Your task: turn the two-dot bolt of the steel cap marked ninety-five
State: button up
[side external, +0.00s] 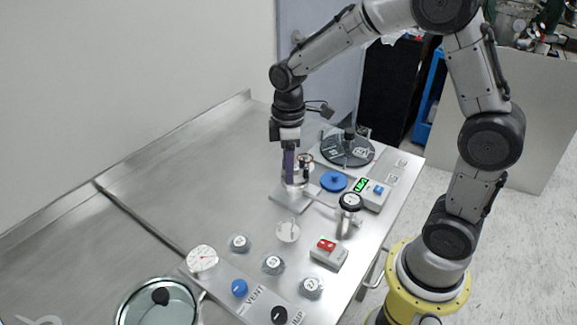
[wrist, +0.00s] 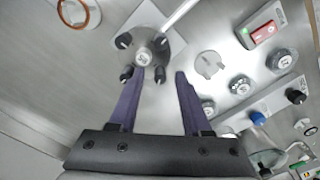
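A round steel cap (wrist: 146,60) with several black bolts around its edge sits on a square steel plate (side external: 288,199). The small label at its middle is too small to read surely. The bolts' dots cannot be made out. My gripper (wrist: 160,71) has two purple fingers, spread apart at the cap's near edge in the wrist view. One black bolt (wrist: 160,74) lies between the fingertips, and another bolt (wrist: 127,74) is just left of the left finger. In the side view my gripper (side external: 291,182) points down over the cap and hides much of it.
Numbered grey knobs (side external: 273,263) stand in front, with a red-switch box (side external: 328,253) beside them. A black-rimmed gauge (side external: 350,201), a blue disc (side external: 333,181) and a green-display box (side external: 369,192) are right of the cap. A dark turntable (side external: 347,150) stands behind.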

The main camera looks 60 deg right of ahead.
notch_tip(320, 180, up, 14)
dwell(0.7)
jog(key=shift+f, duration=0.1)
jog(key=s+d+f+n+t+y, duration=0.1)
jog(key=s+d+n+y, duration=0.1)
jog(key=d+n+y, duration=0.3)
jog(key=shift+n+h, duration=0.4)
jog(key=shift+n, duration=0.2)
jog(key=x, duration=1.3)
jog(key=shift+w+d+f, duration=0.15)
jog(key=shift+w+f, duration=0.2)
jog(key=shift+f, duration=0.05)
